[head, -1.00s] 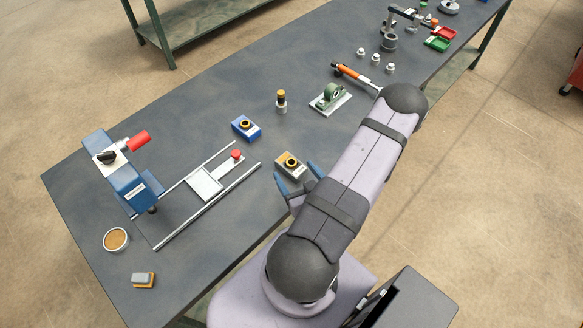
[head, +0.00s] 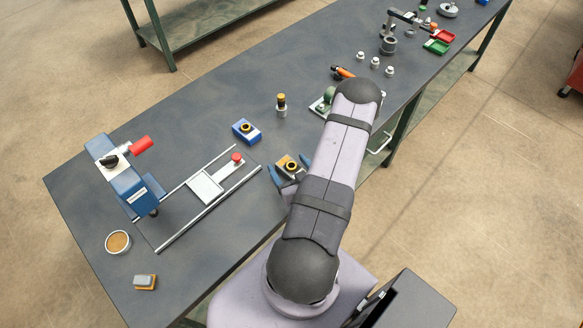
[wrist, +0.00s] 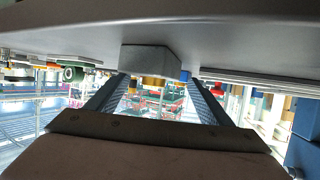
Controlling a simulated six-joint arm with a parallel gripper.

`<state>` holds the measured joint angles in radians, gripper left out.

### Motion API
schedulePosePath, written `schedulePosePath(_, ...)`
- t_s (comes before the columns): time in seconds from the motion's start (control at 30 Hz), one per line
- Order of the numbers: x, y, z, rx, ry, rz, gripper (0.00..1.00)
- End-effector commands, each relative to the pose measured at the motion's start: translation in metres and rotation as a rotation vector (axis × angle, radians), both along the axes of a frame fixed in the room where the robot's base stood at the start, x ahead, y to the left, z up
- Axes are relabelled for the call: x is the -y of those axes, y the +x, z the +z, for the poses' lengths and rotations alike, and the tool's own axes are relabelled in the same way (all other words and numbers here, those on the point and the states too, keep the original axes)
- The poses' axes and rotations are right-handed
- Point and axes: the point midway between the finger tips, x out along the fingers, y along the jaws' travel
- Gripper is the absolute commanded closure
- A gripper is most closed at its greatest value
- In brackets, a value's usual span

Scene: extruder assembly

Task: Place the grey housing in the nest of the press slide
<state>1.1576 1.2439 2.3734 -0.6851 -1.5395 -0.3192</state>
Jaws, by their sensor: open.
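The grey housing (head: 284,161), with a yellow-and-black ring on top, stands on the table just right of the press slide. My gripper (head: 288,173) is open, with one blue finger to each side of the housing's near part. In the wrist view, the housing (wrist: 150,61) shows between and beyond the tips of my open gripper (wrist: 158,83), and the table fills the top. I cannot tell whether the fingers touch it. The press slide has a white nest plate (head: 206,196) between two rails, and the nest looks empty. My arm hides part of the table beyond.
A red knob (head: 237,157) stands on the slide's right end. The blue press (head: 127,184) with a red handle (head: 142,145) is at left. A round dish (head: 118,242) and a small grey-orange block (head: 145,282) lie near the front.

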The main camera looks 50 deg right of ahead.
Motion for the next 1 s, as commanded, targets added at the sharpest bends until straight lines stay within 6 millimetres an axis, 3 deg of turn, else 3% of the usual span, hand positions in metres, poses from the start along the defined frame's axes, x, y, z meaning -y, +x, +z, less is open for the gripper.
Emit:
schedulePosePath(0.23,0.0006,0.0011,-0.0013,-0.001,0.001,-0.001,0.26)
schedulePosePath(0.53,0.0,0.0008,-0.0017,-0.002,0.003,-0.001,0.93)
schedulePosePath(0.63,0.0003,0.001,-0.001,0.0,0.001,0.0,0.93)
schedulePosePath(0.67,0.0002,0.001,-0.0011,-0.001,0.001,0.0,0.98)
schedulePosePath(1.0,-0.0002,0.0006,0.0001,-0.003,0.003,0.001,0.98)
